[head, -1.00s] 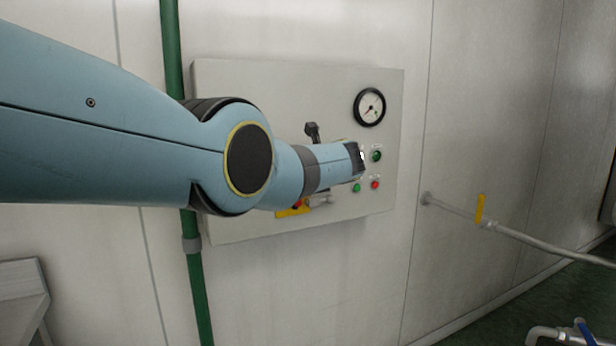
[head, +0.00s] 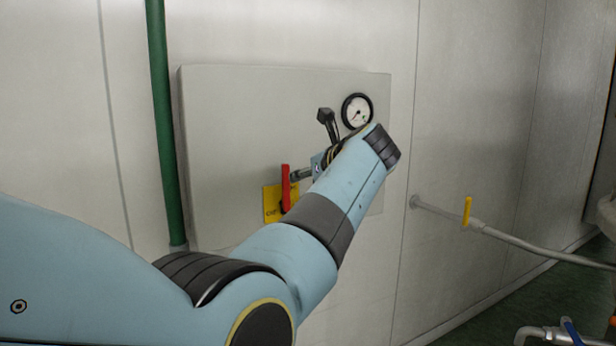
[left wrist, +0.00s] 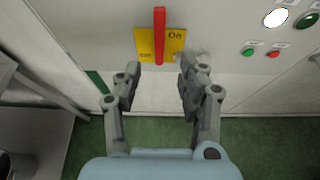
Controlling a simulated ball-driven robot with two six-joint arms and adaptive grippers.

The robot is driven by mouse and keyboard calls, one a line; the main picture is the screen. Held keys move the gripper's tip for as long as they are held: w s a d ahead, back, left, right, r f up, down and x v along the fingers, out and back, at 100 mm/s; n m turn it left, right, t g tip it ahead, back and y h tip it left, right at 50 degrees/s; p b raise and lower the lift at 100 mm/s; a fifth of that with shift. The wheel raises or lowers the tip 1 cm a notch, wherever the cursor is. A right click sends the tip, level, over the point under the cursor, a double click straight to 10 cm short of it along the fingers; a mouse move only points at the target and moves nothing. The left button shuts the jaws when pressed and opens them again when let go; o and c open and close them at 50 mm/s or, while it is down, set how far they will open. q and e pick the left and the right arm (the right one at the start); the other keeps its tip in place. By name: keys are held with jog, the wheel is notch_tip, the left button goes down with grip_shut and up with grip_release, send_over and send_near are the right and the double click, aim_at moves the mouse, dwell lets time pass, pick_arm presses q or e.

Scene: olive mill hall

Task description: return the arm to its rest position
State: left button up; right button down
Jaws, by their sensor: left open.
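My left arm comes in from the lower left of the head view, bent at the elbow, with its wrist in front of the wall panel (head: 230,120). My left gripper (head: 299,175) is partly hidden behind the wrist there. In the left wrist view the left gripper (left wrist: 160,72) is open, with its two grey fingers apart and nothing between them. A red lever (head: 286,188) stands upright on a yellow plate (head: 270,206) on the panel. In the left wrist view the lever (left wrist: 160,35) lies beyond the fingertips, apparently apart from them. My right gripper is not in view.
A round gauge (head: 356,110) sits at the panel's upper right. Green (left wrist: 248,52) and red (left wrist: 274,53) buttons show in the left wrist view. A green pipe (head: 163,130) runs down left of the panel. A grey pipe with a yellow handle (head: 467,211) is at the right.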

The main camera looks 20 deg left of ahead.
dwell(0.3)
pick_arm(q)
jog(key=s+f+n+g+h+b, duration=0.1)
jog(key=s+f+n+h, duration=0.15)
jog(key=f, duration=1.05)
jog(key=s+f+n+h+b, duration=0.15)
jog(key=s+f, duration=0.25)
jog(key=f, duration=0.9)
jog(key=s+f+n+g+h+b, duration=0.1)
jog(key=s+f+n, duration=0.2)
jog(key=s+f, duration=0.7)
jog(key=s+f+n+g+h+b, duration=0.15)
jog(key=s+f, duration=0.35)
jog(key=f, duration=0.9)
jog(key=s+a+f+n+g+h+b, duration=0.1)
jog(key=s+f+n, duration=0.3)
jog(key=s+f, duration=0.6)
jog(key=s+f+n+g+h+b, duration=0.15)
jog(key=s+f+n, duration=0.4)
jog(key=s, duration=0.85)
jog(key=s+a+f+n+g, duration=0.1)
jog(key=s+a+f+n, duration=0.1)
jog(key=s, duration=0.9)
jog(key=s+a+f+n+b, duration=0.1)
jog(key=s+f+n, duration=0.3)
jog(key=s, duration=0.7)
jog(key=shift+s+a+f+n+g+b, duration=0.25)
jog(key=shift+a+n+g, duration=0.2)
jog(key=shift+n, duration=0.55)
jog(key=shift+r, duration=0.1)
